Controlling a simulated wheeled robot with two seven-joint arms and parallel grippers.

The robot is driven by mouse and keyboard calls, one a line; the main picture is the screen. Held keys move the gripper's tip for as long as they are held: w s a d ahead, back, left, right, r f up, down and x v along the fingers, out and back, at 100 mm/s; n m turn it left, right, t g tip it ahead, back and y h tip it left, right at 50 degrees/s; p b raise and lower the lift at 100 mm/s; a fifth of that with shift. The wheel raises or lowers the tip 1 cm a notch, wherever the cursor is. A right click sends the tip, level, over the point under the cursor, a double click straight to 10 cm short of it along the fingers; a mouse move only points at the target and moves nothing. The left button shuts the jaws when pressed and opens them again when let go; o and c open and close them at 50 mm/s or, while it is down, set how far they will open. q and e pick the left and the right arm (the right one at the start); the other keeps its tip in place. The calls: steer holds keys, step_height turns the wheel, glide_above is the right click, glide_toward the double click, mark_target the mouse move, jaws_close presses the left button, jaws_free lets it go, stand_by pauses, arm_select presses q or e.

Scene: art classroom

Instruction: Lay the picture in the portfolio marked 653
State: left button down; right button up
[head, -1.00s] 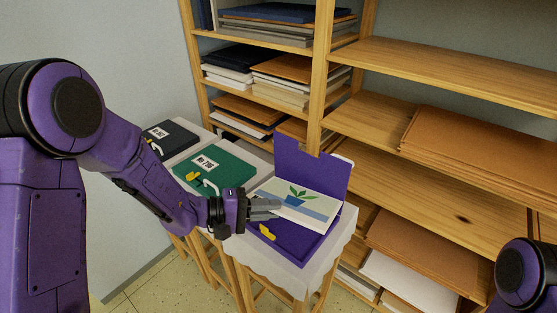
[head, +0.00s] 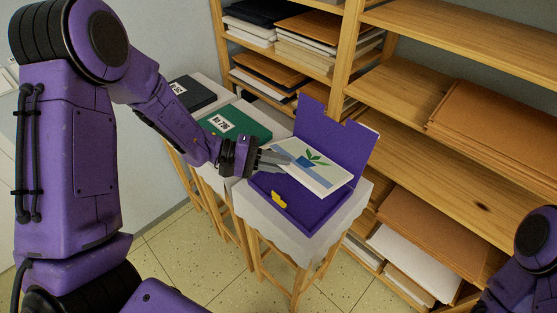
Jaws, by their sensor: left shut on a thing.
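The picture (head: 312,171), a plant with green leaves in a blue pot on a pale ground, is held by its left edge in my left gripper (head: 278,160). It is over the open purple portfolio (head: 310,213), whose raised lid (head: 335,138) stands at the back. I cannot tell whether the picture touches the portfolio's floor. A yellow clasp (head: 279,199) is on its front part. No number shows on the purple portfolio. My right gripper is out of view; only part of that arm shows at the lower right.
A closed green portfolio (head: 237,125) labelled 796 and a dark portfolio (head: 193,94) with an unreadable label lie on stools to the left. A wooden shelf (head: 470,130) with stacked boards stands behind and right. The purple portfolio rests on a cloth-covered stool (head: 258,213).

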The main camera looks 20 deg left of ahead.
arm_select(q)
step_height(320, 180, down, 5)
steer(key=b, duration=0.5)
steer(key=shift+w+f+b, duration=0.1)
steer(key=shift+w+b, duration=0.05)
steer(key=shift+b, duration=0.15)
steer(key=shift+f, duration=0.95)
steer(key=shift+a+p, duration=0.1)
steer(key=shift+p, duration=1.75)
stand_by(0.8)
stand_by(0.3)
steer(key=c, duration=1.1)
jaws_free()
steer(key=shift+o, duration=0.2)
steer(key=shift+a, duration=0.15)
